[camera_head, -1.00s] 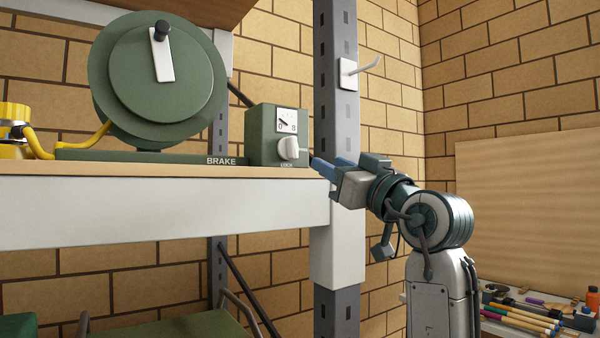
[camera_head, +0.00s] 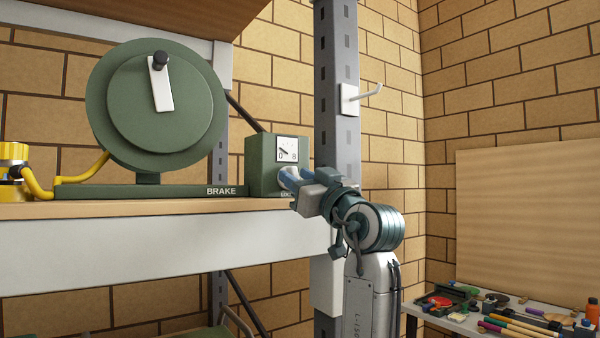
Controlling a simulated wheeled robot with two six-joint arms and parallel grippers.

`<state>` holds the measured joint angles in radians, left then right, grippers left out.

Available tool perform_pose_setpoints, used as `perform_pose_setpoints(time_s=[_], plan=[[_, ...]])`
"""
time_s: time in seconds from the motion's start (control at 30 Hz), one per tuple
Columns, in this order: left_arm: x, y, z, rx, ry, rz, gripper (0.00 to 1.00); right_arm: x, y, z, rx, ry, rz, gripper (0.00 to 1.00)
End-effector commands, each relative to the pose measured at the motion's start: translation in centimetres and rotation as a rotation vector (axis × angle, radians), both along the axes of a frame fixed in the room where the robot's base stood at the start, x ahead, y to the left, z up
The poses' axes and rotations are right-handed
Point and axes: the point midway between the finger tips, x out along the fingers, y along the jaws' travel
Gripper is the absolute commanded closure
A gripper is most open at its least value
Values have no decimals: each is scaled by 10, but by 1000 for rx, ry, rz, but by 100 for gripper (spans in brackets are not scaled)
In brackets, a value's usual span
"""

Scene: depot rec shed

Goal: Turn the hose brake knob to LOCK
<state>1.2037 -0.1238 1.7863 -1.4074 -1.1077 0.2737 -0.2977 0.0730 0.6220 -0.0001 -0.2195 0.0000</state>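The green brake box (camera_head: 262,162) stands on the wooden shelf at the right end of the hose reel's base, beside the white BRAKE lettering. Part of a white label shows just below the fingers.
The green hose reel (camera_head: 155,105) with a white crank stands left of the box. A grey post (camera_head: 337,120) with a white hook (camera_head: 365,93) rises close behind my gripper. The shelf's white front beam (camera_head: 150,250) runs below. A bench (camera_head: 450,318) with tools is at lower right.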

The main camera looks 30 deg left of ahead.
Motion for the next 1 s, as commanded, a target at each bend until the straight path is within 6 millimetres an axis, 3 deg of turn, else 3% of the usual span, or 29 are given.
perform_pose_setpoints(time_s=[0.23,0.4,1.0], plan=[[1,0,-1,-1,1,-1,66,-3,-1,0,-1,5,1,64],[1,0,-1,-1,1,-1,100,-3,-5,0,-5,5,1,64],[0,0,0,50,120,-1,100,-4,-9,-6,-10,6,3,64]])
